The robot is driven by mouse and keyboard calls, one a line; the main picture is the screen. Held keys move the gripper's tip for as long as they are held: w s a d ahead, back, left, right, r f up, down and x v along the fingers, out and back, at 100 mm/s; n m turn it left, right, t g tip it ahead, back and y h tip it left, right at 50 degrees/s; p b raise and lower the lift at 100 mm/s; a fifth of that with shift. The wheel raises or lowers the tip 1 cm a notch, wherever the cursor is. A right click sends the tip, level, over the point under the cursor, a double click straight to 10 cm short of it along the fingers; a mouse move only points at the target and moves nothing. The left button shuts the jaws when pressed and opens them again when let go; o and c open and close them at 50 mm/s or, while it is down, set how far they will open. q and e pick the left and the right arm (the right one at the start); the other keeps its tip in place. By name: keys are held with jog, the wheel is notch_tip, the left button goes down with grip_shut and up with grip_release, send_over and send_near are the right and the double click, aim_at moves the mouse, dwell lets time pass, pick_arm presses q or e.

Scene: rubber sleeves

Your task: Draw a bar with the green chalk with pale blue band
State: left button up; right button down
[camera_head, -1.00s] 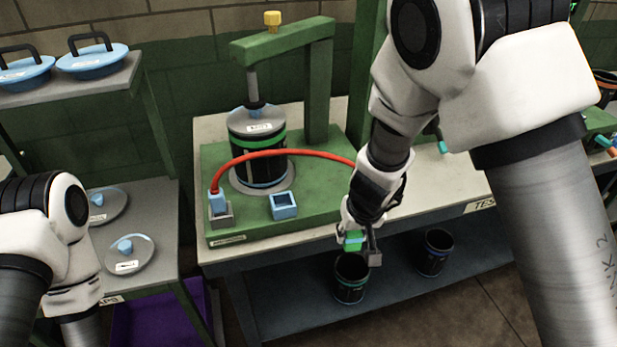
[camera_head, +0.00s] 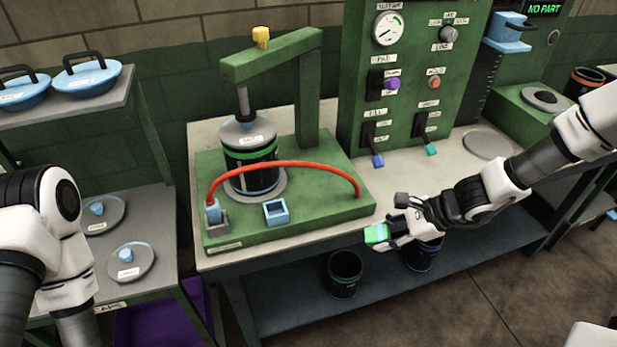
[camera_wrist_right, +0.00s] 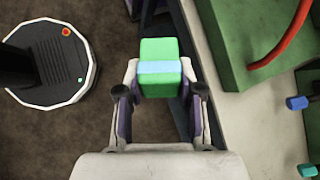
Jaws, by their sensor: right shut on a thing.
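The green chalk with pale blue band (camera_head: 377,234) is a block held at the tip of my right gripper (camera_head: 390,235), in front of the bench's front edge. In the right wrist view the chalk (camera_wrist_right: 159,80) sits between the two fingers of the gripper (camera_wrist_right: 160,88), its pale blue band running across its middle. The gripper is shut on it. My left arm shows at the left edge of the head view, but its gripper is out of the picture. I cannot make out a drawn bar.
A green press (camera_head: 308,100) clamps a black sleeve (camera_head: 250,172) on the bench; a red hose (camera_head: 290,165) arches before it. A green panel (camera_head: 412,75) with gauge and levers stands behind. Black sleeves (camera_head: 344,275) stand on the lower shelf. Lidded plates (camera_head: 130,262) lie left.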

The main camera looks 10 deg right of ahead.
pick_arm(q)
jog(key=shift+r+p, duration=1.9)
jog(key=shift+r, duration=0.5)
pick_arm(e)
jog(key=s+d+m+t, duration=0.5)
jog(key=d+t, duration=0.1)
jog(key=shift+s+d+f+t+y, duration=0.2)
jog(key=shift+s+f+t+y, duration=0.1)
jog(key=shift+f+y, duration=0.1)
